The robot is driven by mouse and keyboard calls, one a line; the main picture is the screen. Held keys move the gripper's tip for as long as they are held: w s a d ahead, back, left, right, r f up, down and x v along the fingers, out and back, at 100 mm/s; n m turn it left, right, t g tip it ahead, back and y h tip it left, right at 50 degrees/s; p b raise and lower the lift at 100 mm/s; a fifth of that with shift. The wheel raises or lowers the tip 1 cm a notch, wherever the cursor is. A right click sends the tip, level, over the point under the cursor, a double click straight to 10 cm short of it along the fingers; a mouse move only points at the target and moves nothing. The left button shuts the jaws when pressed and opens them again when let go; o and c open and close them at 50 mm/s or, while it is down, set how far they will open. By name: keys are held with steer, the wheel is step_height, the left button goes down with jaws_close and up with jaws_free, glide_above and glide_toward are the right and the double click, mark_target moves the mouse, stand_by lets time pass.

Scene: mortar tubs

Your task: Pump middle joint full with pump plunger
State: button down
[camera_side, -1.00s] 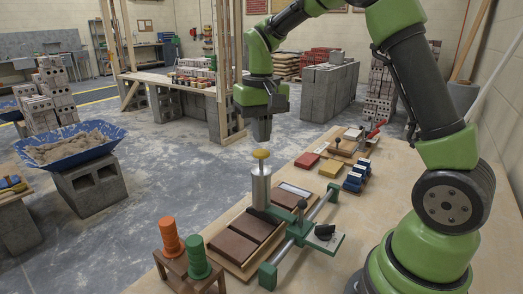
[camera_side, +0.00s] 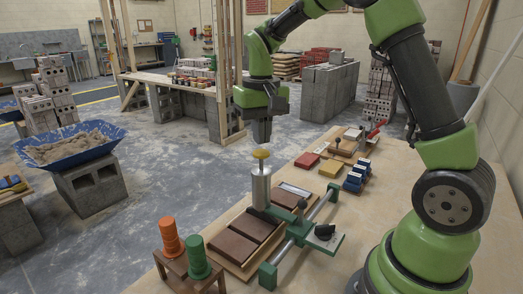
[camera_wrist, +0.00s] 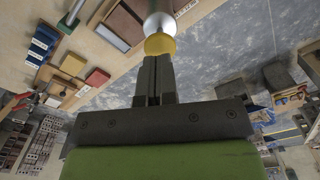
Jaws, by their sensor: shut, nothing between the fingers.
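The pump plunger is a yellow knob (camera_side: 261,154) on top of a silver cylinder (camera_side: 261,187), upright over the tray of brown bricks (camera_side: 232,247). My gripper (camera_side: 262,141) points down just above the yellow knob, its fingers shut with nothing between them. In the wrist view the fingertips (camera_wrist: 155,60) reach the knob (camera_wrist: 160,44); whether they touch it I cannot tell. The brown bricks lie in a row in the tray. The joints between them are small here, and the middle joint's fill cannot be made out; the cylinder hides part of the row.
A green rail frame (camera_side: 300,235) with a black knob (camera_side: 324,231) spans the tray. Red (camera_side: 307,161) and yellow (camera_side: 331,167) blocks and a blue-topped set (camera_side: 356,176) lie farther back.

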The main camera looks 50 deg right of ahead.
steer(key=shift+f, duration=1.35)
steer(key=shift+r, duration=0.95)
steer(key=shift+f, duration=0.1)
steer(key=shift+f, duration=0.9)
steer(key=shift+r, duration=1)
steer(key=shift+f, duration=0.15)
